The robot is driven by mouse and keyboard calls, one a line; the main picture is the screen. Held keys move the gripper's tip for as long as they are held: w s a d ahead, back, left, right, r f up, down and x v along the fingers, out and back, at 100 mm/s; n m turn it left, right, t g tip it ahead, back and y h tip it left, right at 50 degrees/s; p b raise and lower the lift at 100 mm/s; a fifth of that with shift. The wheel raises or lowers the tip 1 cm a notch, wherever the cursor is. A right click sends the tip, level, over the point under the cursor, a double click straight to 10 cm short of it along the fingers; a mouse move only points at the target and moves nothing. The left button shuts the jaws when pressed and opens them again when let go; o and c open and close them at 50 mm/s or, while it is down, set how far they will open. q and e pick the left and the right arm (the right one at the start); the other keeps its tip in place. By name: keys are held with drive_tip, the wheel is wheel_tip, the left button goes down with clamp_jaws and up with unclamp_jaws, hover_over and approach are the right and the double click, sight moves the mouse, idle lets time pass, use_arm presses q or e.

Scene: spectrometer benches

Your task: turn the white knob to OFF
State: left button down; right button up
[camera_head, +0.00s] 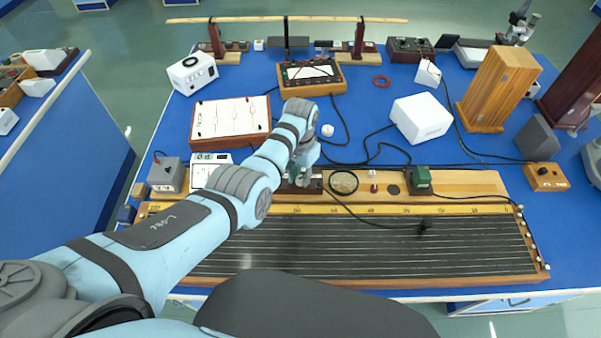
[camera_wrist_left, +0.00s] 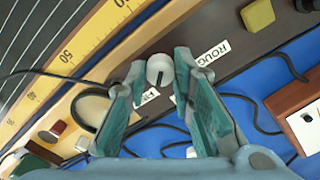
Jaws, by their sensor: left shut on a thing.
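The white knob (camera_wrist_left: 159,70) sits on a dark brown panel (camera_wrist_left: 215,22) in the left wrist view. A dark line marks the lower part of its face. My left gripper (camera_wrist_left: 160,73) has its two green-grey fingertips on either side of the knob, shut on it. A white label reading "ROUG" (camera_wrist_left: 213,53) lies just right of the knob; other labels below are partly covered by the fingers. No OFF mark can be read. In the head view my left gripper (camera_head: 301,178) reaches down at the bench's back edge, and it hides the knob there.
A long board with dark wires and a yellow scale (camera_head: 330,209) lies in front. A magnifier (camera_head: 343,182) is close right of the gripper. Black cables (camera_head: 375,155) cross the blue table behind. A white box (camera_head: 421,118) and a whiteboard-topped case (camera_head: 230,118) stand farther back.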

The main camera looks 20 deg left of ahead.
sight(301, 178)
use_arm(q)
drive_tip(key=n+p, duration=0.1)
drive_tip(key=n, duration=0.8)
drive_tip(key=shift+n+p, duration=0.4)
idle(0.4)
drive_tip(key=c, duration=1.4)
unclamp_jaws()
drive_tip(key=shift+o, duration=0.2)
wheel_tip(301, 178, up, 12)
